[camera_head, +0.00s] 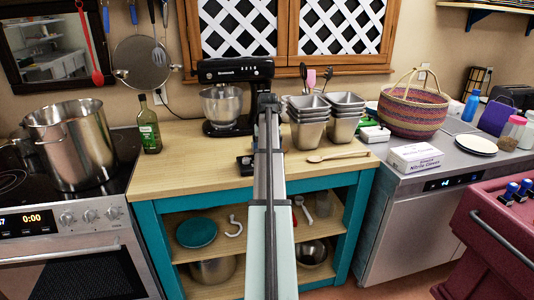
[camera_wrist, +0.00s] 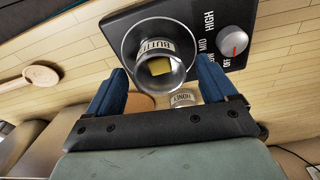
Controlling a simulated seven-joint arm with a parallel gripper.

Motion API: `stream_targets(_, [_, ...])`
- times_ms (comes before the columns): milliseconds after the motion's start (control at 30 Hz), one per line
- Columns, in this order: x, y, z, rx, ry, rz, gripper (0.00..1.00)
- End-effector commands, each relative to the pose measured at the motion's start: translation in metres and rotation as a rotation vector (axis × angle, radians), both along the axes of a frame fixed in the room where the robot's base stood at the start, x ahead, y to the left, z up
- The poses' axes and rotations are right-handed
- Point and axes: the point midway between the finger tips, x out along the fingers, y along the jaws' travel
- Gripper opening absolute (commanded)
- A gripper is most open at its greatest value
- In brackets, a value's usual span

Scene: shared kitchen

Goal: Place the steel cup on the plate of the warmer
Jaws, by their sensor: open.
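The steel cup (camera_wrist: 163,82), labelled "BUTT…" with something yellow inside, is between the fingers of my open gripper (camera_wrist: 161,66) in the wrist view. It appears over the round plate of the black warmer (camera_wrist: 205,22); whether its base touches the plate is hidden. The warmer has a grey knob marked HIGH, MID and OFF. A second small labelled metal container (camera_wrist: 185,97) is partly hidden near my gripper. In the head view, only a dark bit of the warmer (camera_head: 244,165) shows left of my arm, which hides the cup and my fingers.
A stand mixer (camera_head: 222,105) stands behind on the wooden counter. Steel pans (camera_head: 308,135) and a wooden spoon (camera_head: 335,156) are to the right. An oil bottle (camera_head: 149,130) is to the left. Bare counter lies front left of the warmer.

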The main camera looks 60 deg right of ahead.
Motion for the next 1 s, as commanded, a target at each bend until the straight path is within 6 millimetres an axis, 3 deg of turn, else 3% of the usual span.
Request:
stream_targets(500, [-0.007, 0.008, 0.088, -0.001, -0.001, 0.000, 0.85])
stream_targets(700, [-0.008, 0.009, 0.103, 0.000, 0.000, 0.000, 0.85])
stream_targets(1000, [-0.008, 0.010, 0.106, 0.000, 0.000, 0.000, 0.85])
